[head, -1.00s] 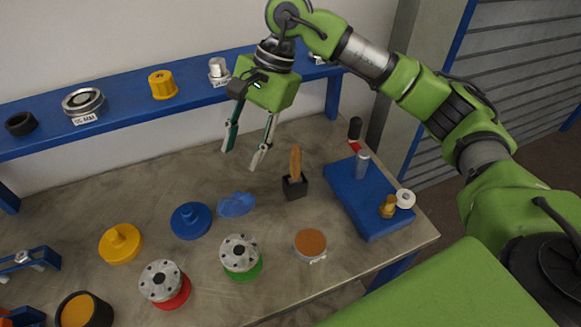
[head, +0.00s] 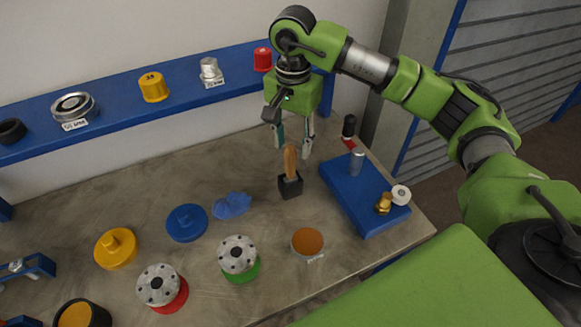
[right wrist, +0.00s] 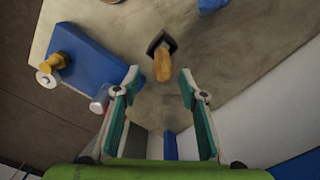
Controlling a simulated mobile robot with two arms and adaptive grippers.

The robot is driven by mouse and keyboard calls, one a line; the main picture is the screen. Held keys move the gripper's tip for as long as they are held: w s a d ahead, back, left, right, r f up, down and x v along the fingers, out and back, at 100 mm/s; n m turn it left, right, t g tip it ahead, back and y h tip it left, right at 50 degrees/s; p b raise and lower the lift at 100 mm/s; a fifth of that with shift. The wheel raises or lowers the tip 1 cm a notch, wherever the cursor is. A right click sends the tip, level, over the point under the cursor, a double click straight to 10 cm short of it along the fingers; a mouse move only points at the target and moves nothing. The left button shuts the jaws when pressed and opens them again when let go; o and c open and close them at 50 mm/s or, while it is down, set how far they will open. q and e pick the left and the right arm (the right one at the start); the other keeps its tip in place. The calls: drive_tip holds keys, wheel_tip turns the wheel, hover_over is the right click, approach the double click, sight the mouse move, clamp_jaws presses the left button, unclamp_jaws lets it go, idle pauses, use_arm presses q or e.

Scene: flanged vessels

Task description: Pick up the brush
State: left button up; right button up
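The brush (head: 290,160) stands upright with its wooden handle up in a small black holder (head: 291,187) on the table. In the right wrist view the brush handle (right wrist: 162,66) rises from the dark holder (right wrist: 160,42), beyond the fingertips and midway between them. My right gripper (head: 292,146) is open and empty, pointing down just behind and above the brush in the head view. Its two fingers also show spread apart in the right wrist view (right wrist: 158,82). My left gripper is not in either view.
A blue block (head: 350,205) with a metal post and brass fitting stands right of the brush. A blue cloth or glove (head: 232,205) lies left of it. Flanged vessels (head: 238,255) and an orange-topped disc (head: 307,242) are in front. A blue shelf (head: 120,112) runs behind.

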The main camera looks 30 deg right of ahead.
sight(291, 156)
drive_tip(key=shift+a+f+p, duration=0.1)
drive_tip(key=shift+f+p, duration=0.25)
drive_tip(key=shift+f, duration=0.05)
wheel_tip(291, 156, down, 4)
drive_tip(key=shift+a+r+p, duration=0.1)
drive_tip(key=shift+r+p, duration=0.1)
drive_tip(key=shift+p, duration=0.6)
drive_tip(key=shift+w+f, duration=0.1)
drive_tip(key=shift+f, duration=0.25)
clamp_jaws()
